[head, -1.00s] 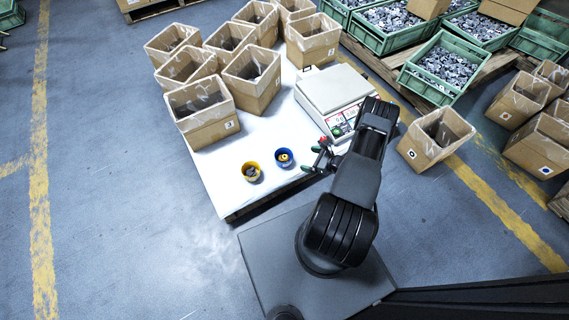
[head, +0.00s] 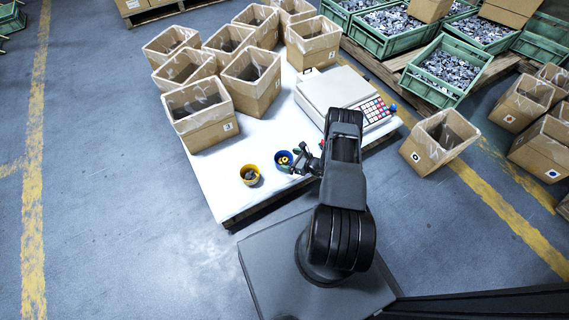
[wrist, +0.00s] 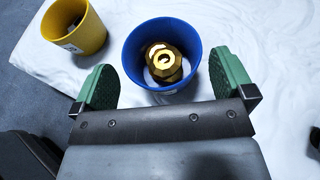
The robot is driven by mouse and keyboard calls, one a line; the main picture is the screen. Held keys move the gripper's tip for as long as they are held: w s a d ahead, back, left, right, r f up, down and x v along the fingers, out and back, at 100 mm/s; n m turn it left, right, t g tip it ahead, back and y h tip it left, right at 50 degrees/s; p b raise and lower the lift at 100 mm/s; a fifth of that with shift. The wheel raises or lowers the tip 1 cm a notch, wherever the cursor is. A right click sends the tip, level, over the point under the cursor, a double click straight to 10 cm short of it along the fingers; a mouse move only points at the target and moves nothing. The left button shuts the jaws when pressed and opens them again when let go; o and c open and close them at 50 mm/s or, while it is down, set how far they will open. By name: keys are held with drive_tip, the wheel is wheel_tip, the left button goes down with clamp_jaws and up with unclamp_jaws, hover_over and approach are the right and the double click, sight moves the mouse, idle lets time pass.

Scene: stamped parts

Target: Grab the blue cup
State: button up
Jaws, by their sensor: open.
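The blue cup (head: 283,160) stands upright on the white table, partly covered by my gripper in the head view. In the wrist view the blue cup (wrist: 193,82) holds a brass-coloured nut-like part (wrist: 164,61). My gripper (wrist: 165,82) is open, with one green fingertip at the left of the cup and the other at its right near side. The cup sits between and slightly beyond the fingertips; I cannot tell whether they touch it. In the head view my gripper (head: 296,160) is at the cup's right side.
A yellow cup (head: 249,175) with parts inside stands just left of the blue cup. A scale (head: 333,88) is behind my arm. Several lined cardboard boxes (head: 207,133) fill the back left of the white table (head: 222,196). The table's front edge is close to the cups.

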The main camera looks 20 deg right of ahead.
drive_tip(key=shift+b+x, duration=0.3)
drive_tip(key=shift+x, duration=1)
drive_tip(key=c, duration=0.8)
